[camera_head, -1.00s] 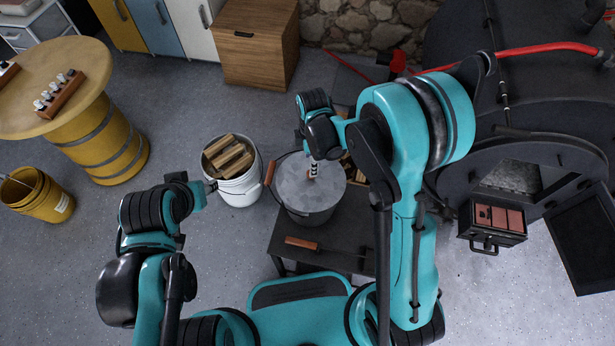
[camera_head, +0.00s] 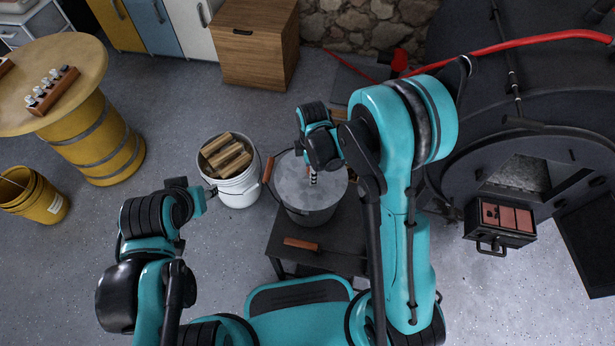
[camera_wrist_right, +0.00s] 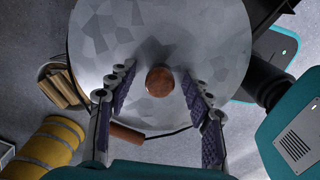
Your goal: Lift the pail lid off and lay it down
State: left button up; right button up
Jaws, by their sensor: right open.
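The grey metal pail (camera_head: 308,214) stands on a dark low bench, with its bail and wooden grip (camera_head: 267,169) hanging to the left. Its round grey lid (camera_head: 291,176) sits on top; it fills most of the right wrist view (camera_wrist_right: 205,40). The lid's round wooden knob (camera_wrist_right: 160,82) lies between the spread fingertips of my right gripper (camera_wrist_right: 156,76), with gaps on both sides. In the head view my right gripper (camera_head: 314,180) is over the lid, partly covered by its own wrist. My left gripper (camera_head: 209,193) is beside the white bucket; its fingers are too small to read.
The white bucket (camera_head: 240,188) of split wood stands left of the pail. A wooden-handled tool (camera_head: 300,244) lies on the bench (camera_head: 335,235) front, which has some bare room. The black stove (camera_head: 510,165) and a brick-filled box (camera_head: 500,220) are at right.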

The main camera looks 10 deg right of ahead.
grip_shut()
jog(key=shift+r, duration=0.15)
jog(key=shift+r+p, duration=0.65)
jog(key=shift+r, duration=0.2)
jog(key=shift+r, duration=0.15)
jog(key=shift+r+p, duration=1.75)
jog(key=shift+r, duration=0.65)
